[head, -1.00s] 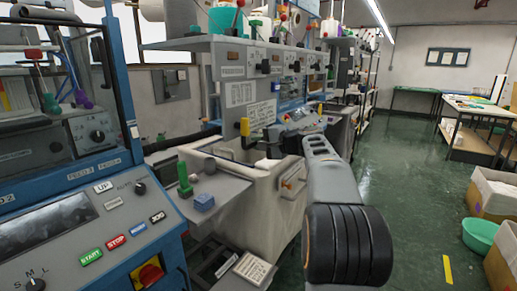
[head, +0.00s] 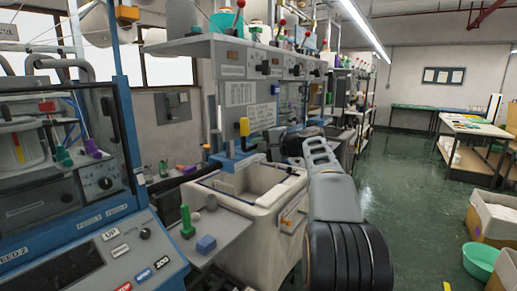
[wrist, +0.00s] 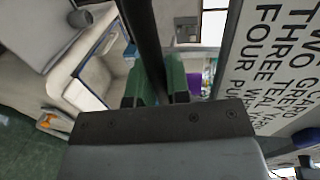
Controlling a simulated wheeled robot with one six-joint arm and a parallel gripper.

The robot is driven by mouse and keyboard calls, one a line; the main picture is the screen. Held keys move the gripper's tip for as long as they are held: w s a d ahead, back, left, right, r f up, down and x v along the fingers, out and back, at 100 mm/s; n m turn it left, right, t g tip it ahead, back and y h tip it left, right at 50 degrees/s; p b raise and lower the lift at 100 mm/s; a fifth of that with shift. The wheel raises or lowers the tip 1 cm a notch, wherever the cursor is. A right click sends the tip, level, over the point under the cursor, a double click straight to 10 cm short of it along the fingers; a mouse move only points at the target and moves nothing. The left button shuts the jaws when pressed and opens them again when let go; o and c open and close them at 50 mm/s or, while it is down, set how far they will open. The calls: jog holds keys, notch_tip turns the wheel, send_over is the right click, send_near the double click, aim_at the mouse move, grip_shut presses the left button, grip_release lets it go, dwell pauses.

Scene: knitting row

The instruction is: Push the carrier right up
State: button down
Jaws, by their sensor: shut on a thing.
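The carrier cannot be told for certain. A yellow upright handle (head: 244,127) stands in front of the grey machine face in the head view, above a blue part (head: 236,162). My arm reaches in from the lower right, and its wrist is right of that handle. In the wrist view my gripper (wrist: 156,88) has its green fingertips closed around a dark bar (wrist: 143,35), which runs up out of the picture. The contact is hidden in the head view. How the bar joins the handle or the blue part cannot be told.
A printed sign (wrist: 280,60) is close beside my gripper in the wrist view. A cream bin (head: 255,232) stands below. A grey shelf (head: 222,236) holds a green knobbed piece and a blue block. A control panel (head: 90,262) is at left.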

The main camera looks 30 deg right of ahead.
jog(key=shift+r, duration=0.65)
jog(key=c, duration=1.1)
grip_release()
jog(key=shift+f, duration=0.15)
jog(key=shift+f, duration=0.1)
jog(key=shift+s+d, duration=0.1)
jog(key=shift+s, duration=0.05)
jog(key=b+v, duration=0.1)
jog(key=v, duration=1.2)
jog(key=shift+s, duration=0.2)
